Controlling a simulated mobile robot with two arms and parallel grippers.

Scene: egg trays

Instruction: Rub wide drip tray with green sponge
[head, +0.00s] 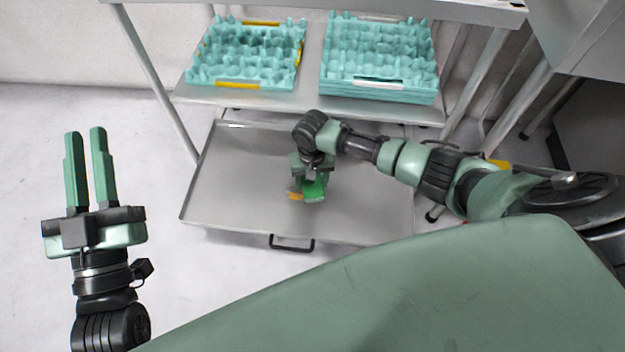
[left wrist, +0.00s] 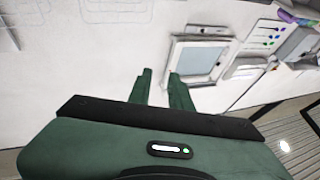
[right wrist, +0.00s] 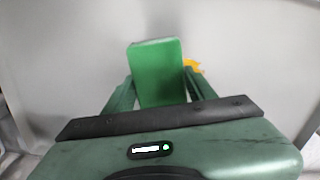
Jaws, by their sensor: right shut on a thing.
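The wide drip tray (head: 240,183) is a shallow grey metal tray below the shelf, with a dark handle (head: 291,243) at its front edge. My right gripper (head: 311,185) is over the middle of the tray, shut on the green sponge (right wrist: 157,72). The sponge also shows in the head view (head: 315,190), low over the tray; I cannot tell if it touches the surface. A yellow-orange smear (head: 296,195) lies just left of the sponge, and part of it shows in the right wrist view (right wrist: 193,65). My left gripper (head: 86,130) is open and empty, left of the tray.
Teal egg trays stand on the shelf (head: 305,92) above the drip tray, one stack at left (head: 232,72) and one at right (head: 372,84). Metal shelf legs (head: 150,75) flank the tray. Floor at left is clear. A dark wheeled machine part is at far right.

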